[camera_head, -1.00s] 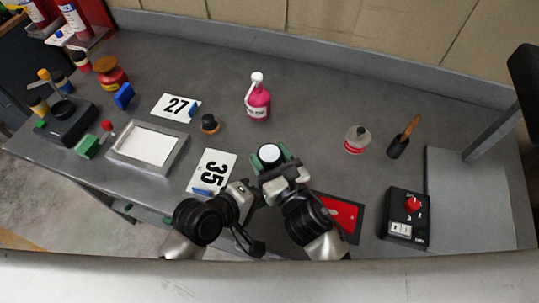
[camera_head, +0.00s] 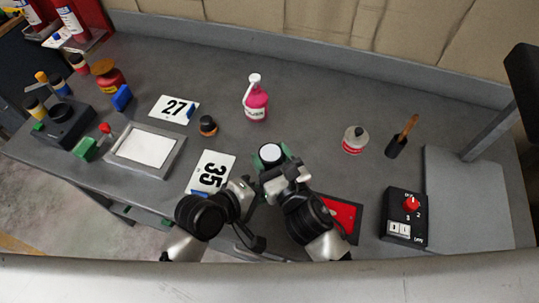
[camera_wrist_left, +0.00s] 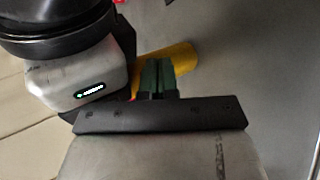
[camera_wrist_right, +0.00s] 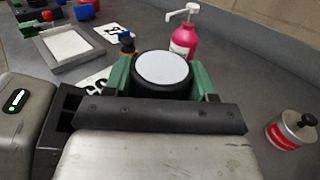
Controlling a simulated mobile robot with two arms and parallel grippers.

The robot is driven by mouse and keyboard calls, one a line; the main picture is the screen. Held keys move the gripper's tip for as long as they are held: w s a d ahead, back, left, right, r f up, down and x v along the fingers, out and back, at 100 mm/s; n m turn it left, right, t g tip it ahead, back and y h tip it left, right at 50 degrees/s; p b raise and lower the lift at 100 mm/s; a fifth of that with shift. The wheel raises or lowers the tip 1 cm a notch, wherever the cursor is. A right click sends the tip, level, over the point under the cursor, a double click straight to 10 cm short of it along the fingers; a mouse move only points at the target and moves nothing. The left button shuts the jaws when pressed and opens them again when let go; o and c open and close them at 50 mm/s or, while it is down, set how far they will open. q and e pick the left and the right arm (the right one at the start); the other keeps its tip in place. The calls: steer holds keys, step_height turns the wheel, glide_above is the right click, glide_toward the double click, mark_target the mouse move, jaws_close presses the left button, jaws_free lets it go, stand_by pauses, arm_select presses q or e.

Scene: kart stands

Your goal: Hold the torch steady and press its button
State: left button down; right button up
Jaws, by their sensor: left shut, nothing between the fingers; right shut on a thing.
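The torch shows its round white face with a black rim (camera_wrist_right: 163,72) in the right wrist view, between the green fingers of my right gripper (camera_head: 271,158). My right gripper is shut on it and holds it face up above the bench. The white face also shows in the head view (camera_head: 271,152). My left gripper (camera_wrist_left: 158,76) is shut and empty, its green fingertips together. A yellow cylinder (camera_wrist_left: 178,62), apparently the torch body, shows just beyond these tips; I cannot tell whether they touch. The torch's button is not visible.
On the grey bench, a pink pump bottle (camera_head: 256,103) stands behind the grippers. Number cards (camera_head: 211,172) and a grey tray (camera_head: 120,157) lie left. A red panel (camera_head: 343,214) and a black switch box (camera_head: 404,216) sit right. The bench centre-right is mostly clear.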

arm_select(q)
steer(key=shift+w+d+r, duration=0.15)
steer(key=shift+w+d, duration=0.05)
steer(key=shift+w, duration=0.4)
steer(key=shift+s, duration=0.1)
stand_by(0.5)
steer(key=shift+s+a+r, duration=0.1)
steer(key=shift+s+a, duration=0.1)
steer(key=shift+s, duration=0.75)
steer(key=shift+s+a, duration=0.35)
steer(key=shift+s, duration=0.6)
steer(key=shift+s+a, duration=0.4)
steer(key=shift+s, duration=0.6)
steer(key=shift+s+a, duration=0.35)
steer(key=shift+s, duration=0.6)
